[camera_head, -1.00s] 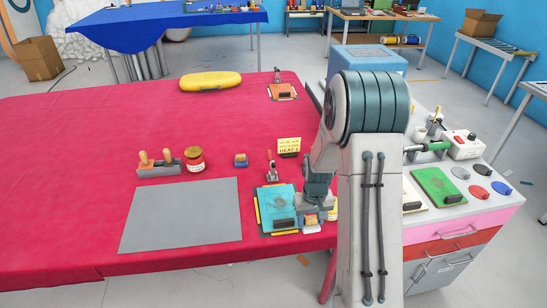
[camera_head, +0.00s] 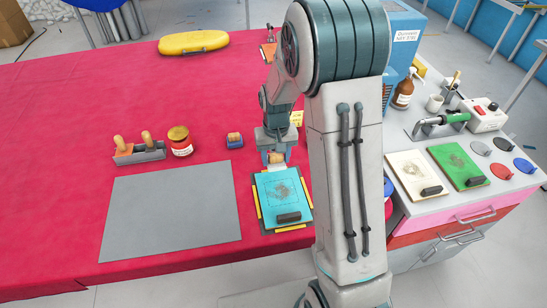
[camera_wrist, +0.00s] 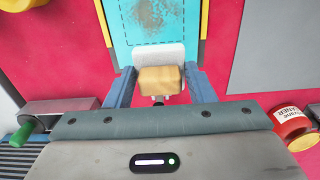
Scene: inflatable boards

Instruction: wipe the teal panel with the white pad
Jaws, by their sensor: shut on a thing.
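The teal panel (camera_head: 270,203) lies flat on the red table, with yellow strips at its sides and a dark block near its front edge. A brownish smudge marks its middle; it also shows in the wrist view (camera_wrist: 125,28). My gripper (camera_head: 275,158) is over the panel's far edge. In the wrist view its blue fingers (camera_wrist: 160,76) are shut on the tan block grip of the white pad (camera_wrist: 148,54). The pad overlaps the panel's edge in that view; whether it touches the panel I cannot tell.
A grey mat (camera_head: 170,215) lies left of the panel. A red-labelled jar (camera_head: 181,146), a small blue-sided block (camera_head: 234,140) and a grey holder with wooden handles (camera_head: 140,152) stand behind it. A side bench at right holds white (camera_head: 410,170) and green (camera_head: 458,158) panels.

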